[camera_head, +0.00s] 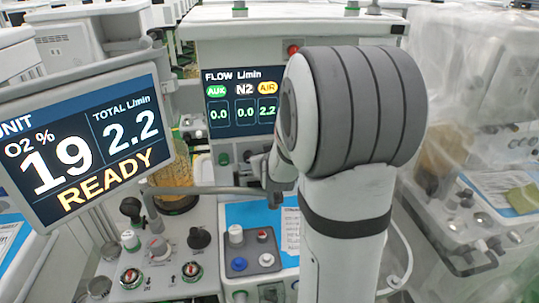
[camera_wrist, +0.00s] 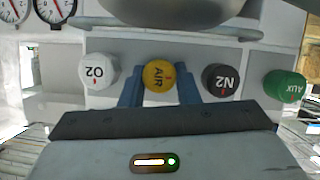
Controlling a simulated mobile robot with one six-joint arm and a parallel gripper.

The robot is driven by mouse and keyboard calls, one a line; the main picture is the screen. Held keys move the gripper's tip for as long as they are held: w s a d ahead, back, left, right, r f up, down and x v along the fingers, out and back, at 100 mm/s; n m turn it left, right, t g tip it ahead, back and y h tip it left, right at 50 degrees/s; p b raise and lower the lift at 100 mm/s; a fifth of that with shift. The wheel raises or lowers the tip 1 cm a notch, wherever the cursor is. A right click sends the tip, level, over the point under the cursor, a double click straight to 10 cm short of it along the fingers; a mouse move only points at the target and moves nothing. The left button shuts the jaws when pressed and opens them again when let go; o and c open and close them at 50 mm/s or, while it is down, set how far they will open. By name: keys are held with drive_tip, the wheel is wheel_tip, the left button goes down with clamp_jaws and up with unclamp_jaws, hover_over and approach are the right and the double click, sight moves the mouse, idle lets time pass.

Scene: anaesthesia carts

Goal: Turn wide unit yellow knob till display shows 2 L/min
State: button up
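The yellow AIR knob (camera_wrist: 160,76) is in the middle of the wrist view, its label upside down. My gripper (camera_wrist: 160,88) has one blue finger on each side of it, and both fingers appear to press its sides. In the head view the flow display (camera_head: 240,101) reads AUX 0.0, N2 0.0 and AIR 2.2 L/min. The tilted unit display (camera_head: 85,148) reads O2 19 %, total 2.2 L/min and READY. My arm hides the knob in the head view.
In the wrist view a white O2 knob (camera_wrist: 98,73) is left of the AIR knob. A black N2 knob (camera_wrist: 220,80) and a green AUX knob (camera_wrist: 285,86) are to the right. Two gauges (camera_wrist: 54,9) are at the top left. A plastic-covered cart (camera_head: 470,150) stands right of my arm.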

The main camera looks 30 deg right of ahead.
drive_tip(key=shift+c, duration=1.2)
drive_tip(key=b, duration=0.2)
drive_tip(key=shift+f+b, duration=0.25)
drive_tip(key=shift+b, duration=0.05)
drive_tip(key=shift+r+m+y+b, duration=0.25)
drive_tip(key=shift+m+y+b, duration=0.2)
drive_tip(key=shift+b, duration=0.35)
drive_tip(key=o, duration=0.7)
drive_tip(key=shift+s+r, duration=0.1)
drive_tip(key=v, duration=0.7)
drive_tip(key=shift+s+a, duration=0.1)
drive_tip(key=shift+s, duration=0.15)
